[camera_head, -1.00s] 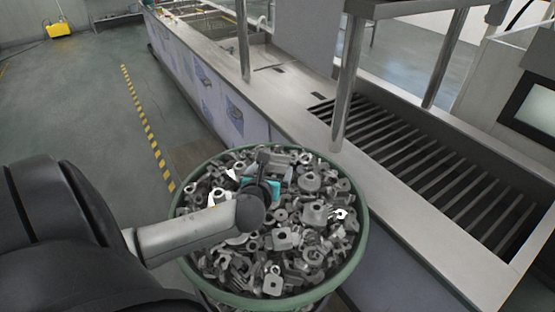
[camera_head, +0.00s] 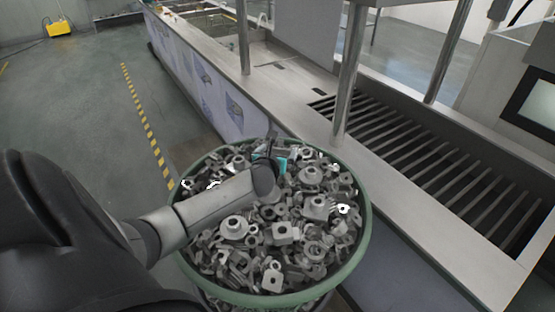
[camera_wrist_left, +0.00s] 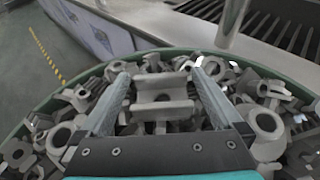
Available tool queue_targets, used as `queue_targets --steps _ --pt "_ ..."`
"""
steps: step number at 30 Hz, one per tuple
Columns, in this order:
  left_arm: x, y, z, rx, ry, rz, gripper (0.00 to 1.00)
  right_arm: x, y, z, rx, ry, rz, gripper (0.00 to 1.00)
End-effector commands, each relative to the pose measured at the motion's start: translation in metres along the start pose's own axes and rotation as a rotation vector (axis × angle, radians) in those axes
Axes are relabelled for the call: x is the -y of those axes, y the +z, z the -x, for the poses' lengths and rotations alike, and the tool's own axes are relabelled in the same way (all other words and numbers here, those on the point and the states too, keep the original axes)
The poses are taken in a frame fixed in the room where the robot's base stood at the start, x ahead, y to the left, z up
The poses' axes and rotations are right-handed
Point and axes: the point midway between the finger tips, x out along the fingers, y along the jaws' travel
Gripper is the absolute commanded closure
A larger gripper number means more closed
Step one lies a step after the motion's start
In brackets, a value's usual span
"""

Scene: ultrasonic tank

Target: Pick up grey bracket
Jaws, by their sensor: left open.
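A grey bracket (camera_wrist_left: 163,103), channel-shaped with a hole in its middle, lies on the pile of metal parts in the left wrist view. My left gripper (camera_head: 270,150) is over the far part of the bin in the head view. In the left wrist view its two fingers (camera_wrist_left: 161,76) are open, one on each side of the bracket, with gaps visible between them and it. I cannot tell how far the fingertips are above the pile. In the head view the bracket is mostly hidden by the gripper and cannot be picked out. My right gripper is not in view.
A round green-rimmed bin (camera_head: 363,235) is full of loose grey metal parts (camera_head: 285,233). A long steel counter (camera_head: 385,160) with upright posts (camera_head: 349,75) and a slatted section (camera_head: 400,140) stands close on the right. The floor on the left is open, with a yellow-black stripe (camera_head: 147,127).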

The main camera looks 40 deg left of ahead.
Motion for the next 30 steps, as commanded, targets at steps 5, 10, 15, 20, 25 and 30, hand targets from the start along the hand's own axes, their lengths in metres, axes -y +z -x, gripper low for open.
queue_targets --steps 5,10,15,20,25,30 --pt "0.0005 -0.0004 -0.0029 -0.001 -0.001 0.000 0.00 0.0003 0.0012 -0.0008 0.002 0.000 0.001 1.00" --pt "0.0004 -0.0002 -0.0026 -0.001 -0.001 0.000 0.06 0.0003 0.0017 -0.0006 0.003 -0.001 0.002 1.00" --pt "0.0004 -0.0003 -0.0025 -0.001 -0.001 0.000 0.25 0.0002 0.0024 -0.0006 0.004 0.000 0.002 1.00" --pt "0.0003 -0.0003 -0.0024 -0.001 -0.001 -0.001 0.43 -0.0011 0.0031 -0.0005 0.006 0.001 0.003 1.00" --pt "0.0002 -0.0003 -0.0024 -0.001 -0.001 -0.001 0.62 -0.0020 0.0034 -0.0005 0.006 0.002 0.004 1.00" --pt "0.0002 -0.0003 -0.0024 -0.001 -0.001 -0.001 0.80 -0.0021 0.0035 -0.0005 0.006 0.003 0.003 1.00"
